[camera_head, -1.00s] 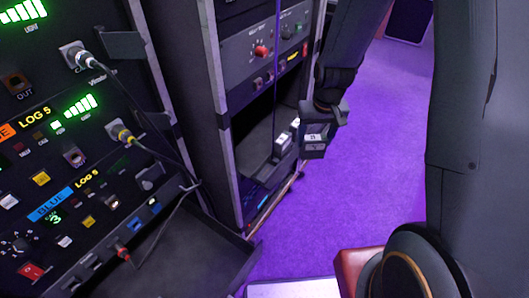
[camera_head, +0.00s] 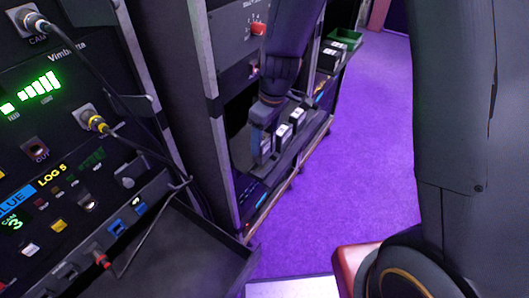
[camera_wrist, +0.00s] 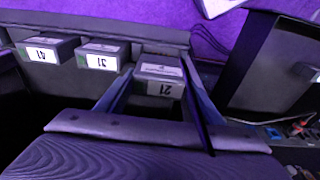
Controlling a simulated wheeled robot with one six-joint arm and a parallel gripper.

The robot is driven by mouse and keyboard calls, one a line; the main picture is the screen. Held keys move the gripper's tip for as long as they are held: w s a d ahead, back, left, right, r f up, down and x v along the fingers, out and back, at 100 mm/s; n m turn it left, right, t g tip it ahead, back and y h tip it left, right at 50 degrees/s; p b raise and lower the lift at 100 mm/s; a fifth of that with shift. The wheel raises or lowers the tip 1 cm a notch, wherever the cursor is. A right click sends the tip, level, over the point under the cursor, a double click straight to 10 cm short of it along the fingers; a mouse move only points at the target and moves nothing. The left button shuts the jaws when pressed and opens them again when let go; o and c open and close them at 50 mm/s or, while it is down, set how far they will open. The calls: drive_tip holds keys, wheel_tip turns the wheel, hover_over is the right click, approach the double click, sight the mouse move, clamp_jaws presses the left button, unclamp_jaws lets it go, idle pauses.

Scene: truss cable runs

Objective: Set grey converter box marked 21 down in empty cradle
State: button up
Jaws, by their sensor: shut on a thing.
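The grey converter box marked 21 (camera_wrist: 160,80) sits between the two fingers of my gripper (camera_wrist: 158,92), with its label upside down in the wrist view. My gripper is shut on it. In the head view my gripper (camera_head: 263,142) is at the rack's lower opening, at the near end of a row of boxes. The box marked 31 (camera_wrist: 103,55) and the box marked 41 (camera_wrist: 46,48) stand to the left in the wrist view, apart from box 21. The empty cradle cannot be made out; whether box 21 touches a seat below is hidden.
A dark rail (camera_wrist: 100,25) runs behind the boxes, with purple floor beyond. The black rack's edge post (camera_head: 224,160) stands left of my gripper. Purple carpet (camera_head: 360,150) is clear.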

sight(264, 150)
drive_tip(key=shift+f, duration=2.55)
drive_tip(key=shift+f, duration=0.1)
drive_tip(key=o, duration=1.4)
drive_tip(key=shift+c, duration=0.2)
wheel_tip(264, 150, up, 12)
drive_tip(key=s+d, duration=0.1)
drive_tip(key=d, duration=0.1)
drive_tip(key=s+d+r+m+g+h, duration=0.1)
drive_tip(key=s+d+r+m, duration=0.1)
drive_tip(key=s+d+m, duration=0.8)
drive_tip(key=s+d, duration=0.3)
drive_tip(key=s, duration=0.1)
drive_tip(key=shift+r+b, duration=0.25)
drive_tip(key=shift+b, duration=0.05)
drive_tip(key=shift+s+a, duration=0.1)
